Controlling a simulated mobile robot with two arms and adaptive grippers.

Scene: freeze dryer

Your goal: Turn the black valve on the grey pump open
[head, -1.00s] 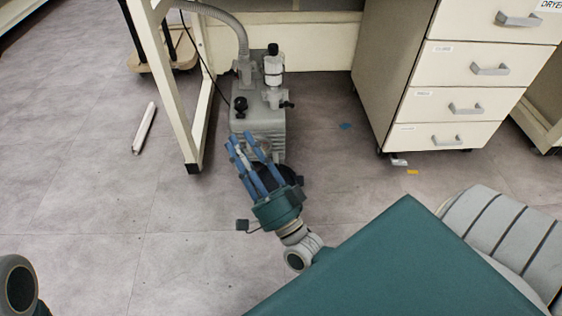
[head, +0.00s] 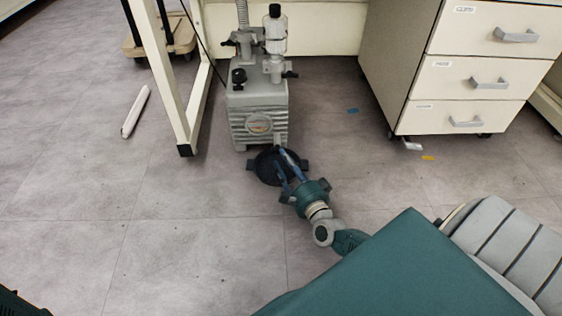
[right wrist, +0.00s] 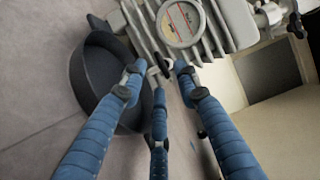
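The grey pump (head: 258,105) stands on the floor by the bench leg, with a round gauge on its front. A black knob (head: 238,76) sits on its top left, and a small black handle (head: 289,74) sticks out at its top right. I cannot tell which is the valve. A black handle on a metal fitting (right wrist: 297,22) shows in the right wrist view. My right gripper (head: 281,158) is low in front of the pump, below both black parts. My left gripper is out of view.
A black round pan (right wrist: 95,75) lies on the floor before the pump, beside and partly behind my right fingers. A bench leg (head: 172,90) stands left of the pump. A drawer cabinet (head: 470,65) stands to the right.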

